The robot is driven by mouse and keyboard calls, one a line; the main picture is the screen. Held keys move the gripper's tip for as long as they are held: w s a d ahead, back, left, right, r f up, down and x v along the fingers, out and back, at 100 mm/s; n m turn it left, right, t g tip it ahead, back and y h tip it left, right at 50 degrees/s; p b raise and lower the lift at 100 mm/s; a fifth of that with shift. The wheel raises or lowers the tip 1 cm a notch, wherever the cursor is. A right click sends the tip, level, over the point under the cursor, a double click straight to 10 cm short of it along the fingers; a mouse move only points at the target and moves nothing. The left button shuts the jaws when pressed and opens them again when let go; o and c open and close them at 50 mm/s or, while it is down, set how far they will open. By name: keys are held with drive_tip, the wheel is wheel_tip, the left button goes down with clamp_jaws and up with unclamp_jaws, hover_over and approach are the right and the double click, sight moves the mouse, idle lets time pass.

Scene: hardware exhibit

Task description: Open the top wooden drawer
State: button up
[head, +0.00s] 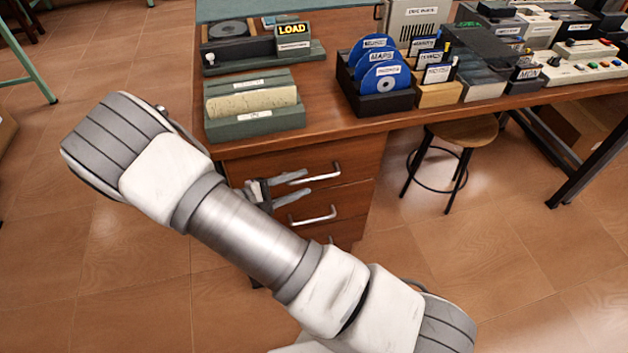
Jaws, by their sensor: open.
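The wooden drawer unit hangs under the desk's left end in the head view. Its top drawer (350,158) looks closed and has a pale bar handle (323,175) on its front. A second drawer (352,203) below has a similar handle (313,216). My gripper (308,185) is open, its two fingers pointing right in front of the drawer fronts. The fingertips are close to the top handle, just left of and below it in the picture. I cannot tell whether they touch it. My arm hides the left and lower parts of the drawer unit.
The wooden desk (330,122) carries a green card box (254,122), a black bin of blue discs (398,102) and several devices. A stool (462,135) stands under the desk to the right. The tiled floor (480,260) in front is clear.

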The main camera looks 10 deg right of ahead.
sight(309, 180)
drive_tip(key=shift+b+x, duration=0.35)
drive_tip(key=shift+x, duration=2.05)
clamp_jaws()
